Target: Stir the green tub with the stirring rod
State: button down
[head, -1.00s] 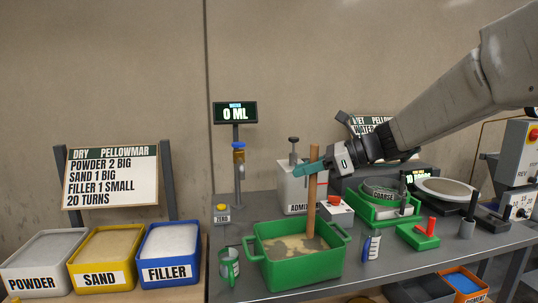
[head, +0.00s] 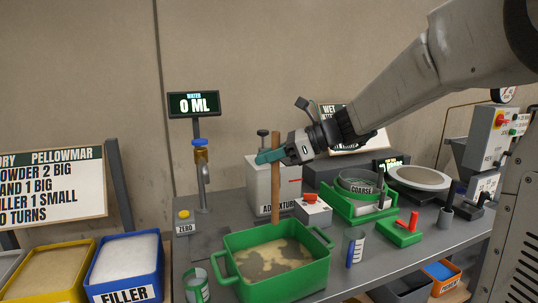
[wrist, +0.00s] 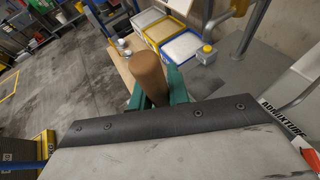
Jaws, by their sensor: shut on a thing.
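The green tub (head: 290,283) stands on the grey bench in the head view, with a patchy grey and tan mix inside. My gripper (head: 272,156) is shut on the wooden stirring rod (head: 276,190) near its upper part. The rod is nearly upright above the tub, and its lower end meets or passes behind the tub's back rim; I cannot tell how deep it reaches. In the wrist view the rod's top end (wrist: 150,75) sits between my green fingers.
The white admixture container (head: 262,180) and a small box with a red top (head: 313,211) stand behind the tub. A beaker (head: 355,246) is right of it, a green-marked cup (head: 196,285) left. The filler bin (head: 125,265) is further left.

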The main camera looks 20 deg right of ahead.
notch_tip(320, 180, down, 17)
dwell(1.2)
jog(key=shift+r, duration=0.1)
jog(key=shift+s, duration=0.15)
